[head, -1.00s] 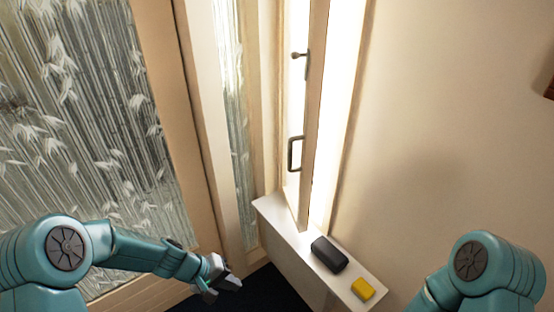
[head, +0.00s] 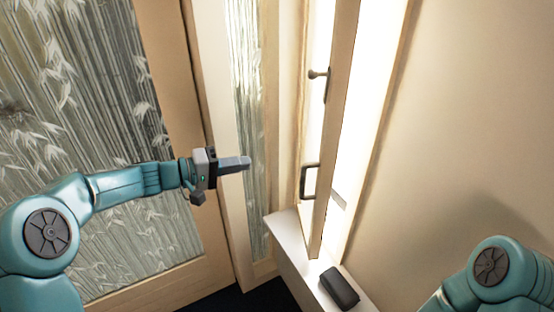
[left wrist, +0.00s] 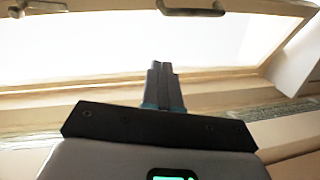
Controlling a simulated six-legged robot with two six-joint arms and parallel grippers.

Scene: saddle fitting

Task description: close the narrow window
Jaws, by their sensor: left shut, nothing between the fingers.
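The narrow window (head: 333,130) stands ajar, its pale wooden sash jutting out over the white sill with bright light on both sides. A bracket-shaped handle (head: 308,181) is low on the sash, and a small knobbed catch (head: 318,74) is higher up. My left gripper (head: 248,162) is shut and empty, raised to the left of the handle and apart from it in the picture. In the left wrist view the closed fingers (left wrist: 164,72) point toward the bright pane, with the handle (left wrist: 192,11) at the top edge. My right gripper is out of view.
A dark case (head: 339,287) lies on the white sill (head: 287,235) below the sash. A glazed bamboo-patterned panel (head: 110,120) is at the left, behind my left arm. The plain wall (head: 455,110) at the right is clear.

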